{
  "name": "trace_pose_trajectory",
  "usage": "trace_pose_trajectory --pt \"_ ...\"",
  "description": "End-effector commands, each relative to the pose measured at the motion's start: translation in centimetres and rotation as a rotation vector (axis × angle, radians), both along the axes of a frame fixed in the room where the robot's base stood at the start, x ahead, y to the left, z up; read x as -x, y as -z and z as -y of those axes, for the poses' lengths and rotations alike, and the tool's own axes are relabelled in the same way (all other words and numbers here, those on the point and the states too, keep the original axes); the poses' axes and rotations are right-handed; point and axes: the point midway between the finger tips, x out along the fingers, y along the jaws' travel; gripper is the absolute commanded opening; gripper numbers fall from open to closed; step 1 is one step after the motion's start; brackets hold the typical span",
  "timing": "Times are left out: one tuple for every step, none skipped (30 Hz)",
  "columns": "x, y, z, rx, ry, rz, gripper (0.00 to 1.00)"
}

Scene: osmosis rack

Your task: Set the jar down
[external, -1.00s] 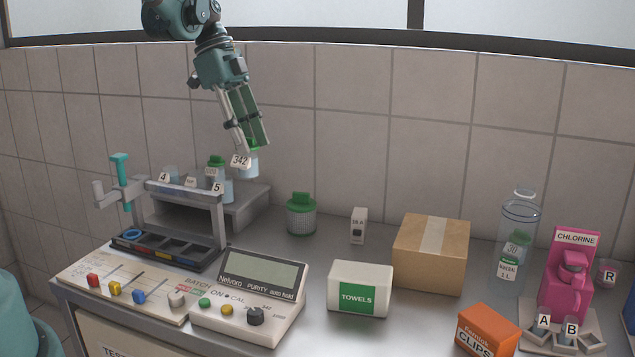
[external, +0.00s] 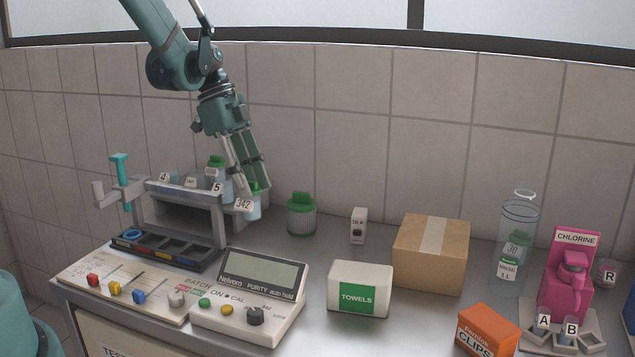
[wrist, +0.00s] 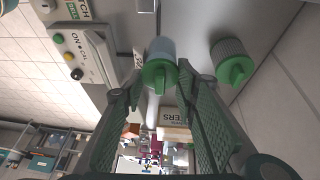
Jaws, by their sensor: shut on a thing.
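The jar (external: 254,211) has a green lid, a clear bluish body and a tag reading 342. In the external view it hangs upright or nearly so, just right of the grey rack. My gripper (external: 254,186) points down and is shut on the jar at its green lid. In the wrist view the jar (wrist: 161,50) shows between the fingertips of my gripper (wrist: 160,82). The jar's base is low by the counter, but I cannot tell whether it touches.
The grey rack (external: 183,190) with small labelled jars stands at the left. A ribbed green-lidded jar (external: 301,216) stands to the right, also in the wrist view (wrist: 230,55). The purity meter (external: 250,300) is in front. Some bare counter lies between rack and ribbed jar.

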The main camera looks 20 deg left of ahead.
Motion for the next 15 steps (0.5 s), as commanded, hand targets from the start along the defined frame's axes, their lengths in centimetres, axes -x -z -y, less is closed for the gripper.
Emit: trace_pose_trajectory --pt "0.0 0.0 0.0 0.0 0.0 0.0 0.0" --pt "0.0 0.0 0.0 0.0 0.0 0.0 0.0" --pt "0.0 0.0 0.0 0.0 0.0 0.0 0.0" --pt "0.0 0.1 0.0 0.0 0.0 0.0 0.0" --pt "0.0 0.1 0.0 0.0 0.0 0.0 0.0" --pt "0.0 0.3 0.0 0.0 0.0 0.0 0.0" --pt "0.0 0.5 0.0 0.0 0.0 0.0 0.0" --pt "0.0 0.7 0.0 0.0 0.0 0.0 0.0" --pt "0.0 1.0 0.0 0.0 0.0 0.0 0.0" --pt "0.0 1.2 0.0 0.0 0.0 0.0 0.0" --pt "0.0 1.5 0.0 0.0 0.0 0.0 0.0" --pt "0.0 2.0 0.0 0.0 0.0 0.0 0.0" --pt "0.0 2.3 0.0 0.0 0.0 0.0 0.0" --pt "0.0 2.7 0.0 0.0 0.0 0.0 0.0" --pt "0.0 3.2 0.0 0.0 0.0 0.0 0.0"
